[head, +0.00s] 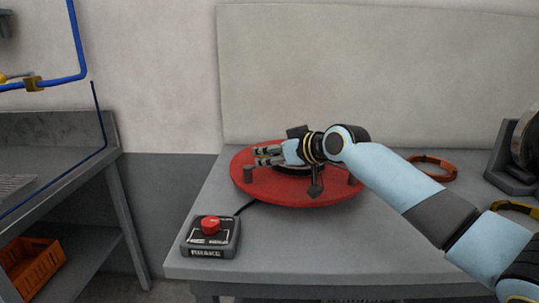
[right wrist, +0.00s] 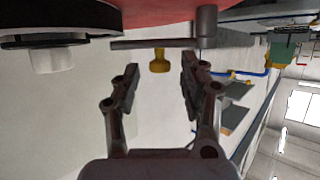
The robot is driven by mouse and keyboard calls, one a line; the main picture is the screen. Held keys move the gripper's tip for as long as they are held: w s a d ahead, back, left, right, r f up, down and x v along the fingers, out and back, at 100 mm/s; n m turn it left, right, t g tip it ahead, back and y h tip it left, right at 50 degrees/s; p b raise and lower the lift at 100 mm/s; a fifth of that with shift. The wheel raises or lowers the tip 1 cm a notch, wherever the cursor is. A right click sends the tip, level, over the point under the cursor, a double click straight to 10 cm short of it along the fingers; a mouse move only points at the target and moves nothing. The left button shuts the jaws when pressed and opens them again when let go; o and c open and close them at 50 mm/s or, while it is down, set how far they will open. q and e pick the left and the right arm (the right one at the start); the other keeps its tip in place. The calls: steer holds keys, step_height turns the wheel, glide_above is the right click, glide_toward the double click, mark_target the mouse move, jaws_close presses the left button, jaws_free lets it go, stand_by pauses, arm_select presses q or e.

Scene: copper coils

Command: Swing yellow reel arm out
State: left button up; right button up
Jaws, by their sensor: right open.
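The red reel disc (head: 300,199) lies on the grey table. In the right wrist view, the reel arm is a thin dark bar (right wrist: 140,44) with a yellow knob (right wrist: 160,62) on it. The bar reaches a grey post (right wrist: 207,25) beside the red disc face (right wrist: 165,18). My right gripper (head: 262,156) is over the disc's left part, fingers pointing left. In the right wrist view, my right gripper (right wrist: 159,78) is open and empty, with the knob seen between and past its fingertips. In the head view the yellow knob is hidden or too small to tell. My left gripper is out of view.
A brake box (head: 209,240) with a red button stands at the table's front left. Orange rings (head: 433,168) and a dark stand (head: 510,165) are on the right. A side bench (head: 50,150) with an orange crate (head: 35,265) is at left. The front middle of the table is clear.

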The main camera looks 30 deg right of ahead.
steer(key=shift+w, duration=0.25)
steer(key=shift+c, duration=0.2)
jaws_close()
